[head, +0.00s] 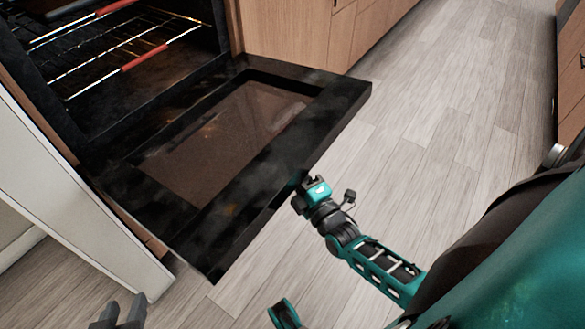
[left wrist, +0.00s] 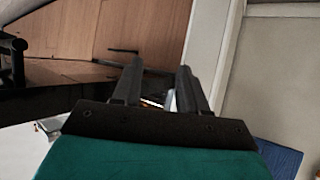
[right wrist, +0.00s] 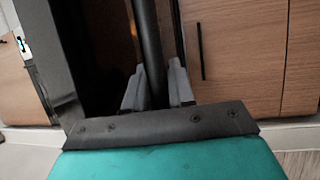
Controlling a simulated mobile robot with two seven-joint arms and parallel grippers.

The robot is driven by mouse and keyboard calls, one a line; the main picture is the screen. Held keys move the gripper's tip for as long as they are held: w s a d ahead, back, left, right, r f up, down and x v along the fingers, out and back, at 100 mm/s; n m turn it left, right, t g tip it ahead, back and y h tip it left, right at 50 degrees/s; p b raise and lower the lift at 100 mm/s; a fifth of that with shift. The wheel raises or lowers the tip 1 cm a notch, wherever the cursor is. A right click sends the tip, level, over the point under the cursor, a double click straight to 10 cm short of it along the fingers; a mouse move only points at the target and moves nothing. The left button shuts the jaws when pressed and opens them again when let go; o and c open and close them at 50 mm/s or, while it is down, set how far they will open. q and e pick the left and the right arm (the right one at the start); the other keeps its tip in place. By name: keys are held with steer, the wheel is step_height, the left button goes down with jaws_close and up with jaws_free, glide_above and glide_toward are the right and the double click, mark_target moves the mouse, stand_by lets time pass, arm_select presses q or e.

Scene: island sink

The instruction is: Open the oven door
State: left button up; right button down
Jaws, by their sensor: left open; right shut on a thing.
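The oven door (head: 330,97) is black with a brown glass window. In the head view it is swung down, lying roughly level in front of the oven cavity (head: 100,60). My right gripper (head: 306,186) is at the door's outer edge. In the right wrist view its fingers (right wrist: 157,88) are shut around the dark handle bar (right wrist: 148,40). The handle is mostly hidden in the head view. My left gripper (head: 119,318) is at the bottom left of the head view, apart from the door. Its fingers (left wrist: 157,88) are spread and empty in the left wrist view.
Oven racks (head: 120,62) with red front strips are inside the cavity. A white panel (head: 70,200) stands left of the door. Wooden cabinets (head: 295,35) are beyond it. The wooden floor (head: 440,130) to the right is clear.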

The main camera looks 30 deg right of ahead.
mark_target(292, 159)
steer(key=r+p, duration=0.3)
steer(key=r, duration=0.1)
steer(key=shift+w, duration=0.2)
steer(key=shift+w+r+g+p, duration=0.1)
steer(key=shift+r+g+p, duration=0.25)
steer(key=shift+p, duration=0.55)
steer(key=shift+a, duration=0.1)
steer(key=c, duration=1.1)
jaws_free()
steer(key=shift+f, duration=0.15)
steer(key=shift+o, duration=0.2)
steer(key=shift+f, duration=0.15)
